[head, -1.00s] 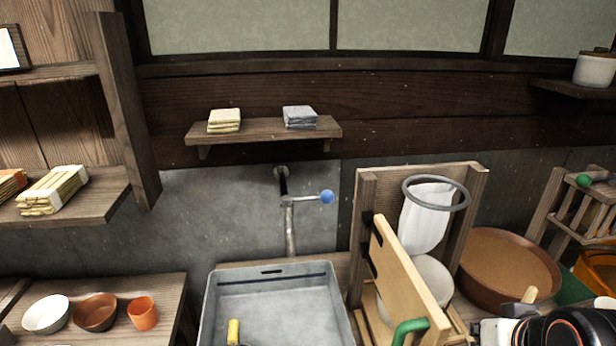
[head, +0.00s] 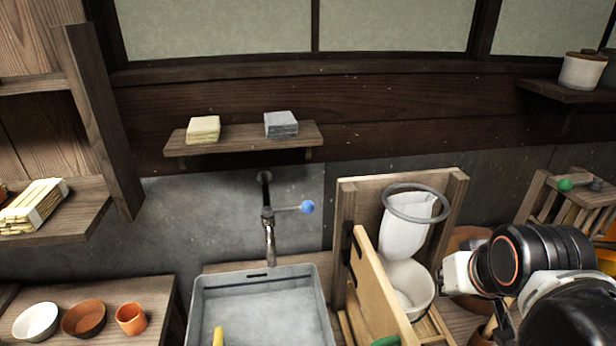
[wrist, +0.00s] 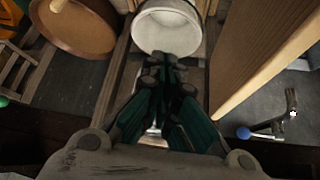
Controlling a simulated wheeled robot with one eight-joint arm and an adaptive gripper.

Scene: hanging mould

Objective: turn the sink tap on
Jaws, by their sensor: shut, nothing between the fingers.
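The sink tap (head: 268,225) stands on the wall above the grey sink basin (head: 199,310) in the head view. Its lever sticks out to the right and ends in a blue knob (head: 307,207). In the wrist view the blue knob (wrist: 243,133) shows at the right, beyond a wooden board. My gripper (wrist: 170,62) is shut and empty in the wrist view, in front of a white bowl. It is apart from the tap. In the head view my arm is at the lower right, and the fingertips are not clearly seen there.
A wooden stand (head: 455,195) with a ringed white cloth bag (head: 405,238) and the white bowl (head: 420,285) is between my arm and the tap. A light wooden board (head: 380,300) leans beside the basin. A shelf (head: 240,140) with folded cloths hangs above the tap.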

